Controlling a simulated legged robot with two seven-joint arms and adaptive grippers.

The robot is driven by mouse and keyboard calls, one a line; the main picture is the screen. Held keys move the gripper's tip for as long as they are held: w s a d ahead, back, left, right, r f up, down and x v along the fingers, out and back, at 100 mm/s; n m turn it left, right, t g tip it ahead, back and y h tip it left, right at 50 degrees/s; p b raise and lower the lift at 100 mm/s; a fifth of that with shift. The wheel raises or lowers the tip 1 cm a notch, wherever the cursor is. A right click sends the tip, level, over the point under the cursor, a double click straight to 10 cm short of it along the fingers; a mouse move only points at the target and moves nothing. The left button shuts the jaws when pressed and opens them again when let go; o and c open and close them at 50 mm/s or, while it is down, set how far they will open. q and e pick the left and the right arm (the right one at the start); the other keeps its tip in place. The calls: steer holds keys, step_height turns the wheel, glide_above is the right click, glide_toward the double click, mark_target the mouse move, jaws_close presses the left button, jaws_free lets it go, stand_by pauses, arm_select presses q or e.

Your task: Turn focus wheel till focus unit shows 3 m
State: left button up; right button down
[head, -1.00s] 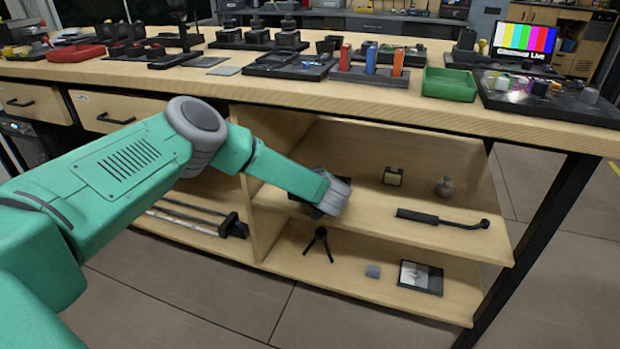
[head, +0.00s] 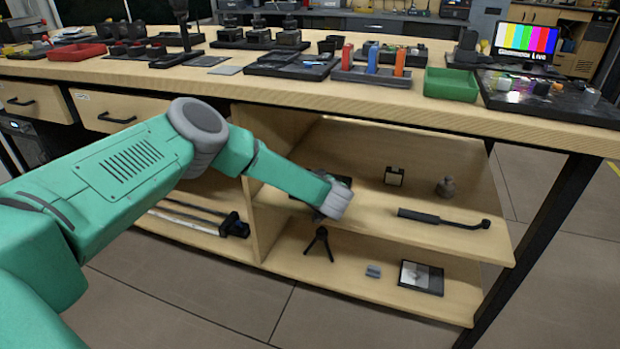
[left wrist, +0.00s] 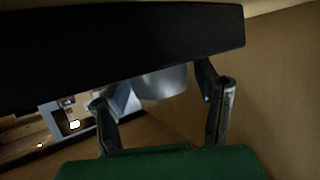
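My left arm comes in from the left, and my left gripper (head: 336,202) is at the upper shelf under the bench. A dark, flat-sided unit (head: 342,181) shows partly behind it; I cannot tell whether this is the focus unit. In the left wrist view a dark slab (left wrist: 120,40) crosses the top, with a grey rounded cylinder (left wrist: 162,82) below it, possibly the focus wheel. The fingers of my left gripper (left wrist: 155,94) are spread, with the cylinder lying between or beyond them; contact cannot be told. No distance reading is legible. My right gripper is not in view.
The upper shelf (head: 380,217) also holds a black handle with an arm (head: 440,218), a small dark block (head: 394,176) and a grey knobbed item (head: 446,187). A mini tripod (head: 319,241) and a framed card (head: 421,278) are on the lower shelf. The bench top is crowded.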

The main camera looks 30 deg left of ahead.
arm_select(q)
steer(key=shift+w+r, duration=0.1)
steer(key=shift+r, duration=0.05)
steer(key=shift+d, duration=0.15)
steer(key=shift+s+d+r, duration=0.2)
steer(key=shift+s, duration=0.05)
steer(key=v, duration=1.1)
steer(key=shift+s+f, duration=0.1)
steer(key=shift+s, duration=0.05)
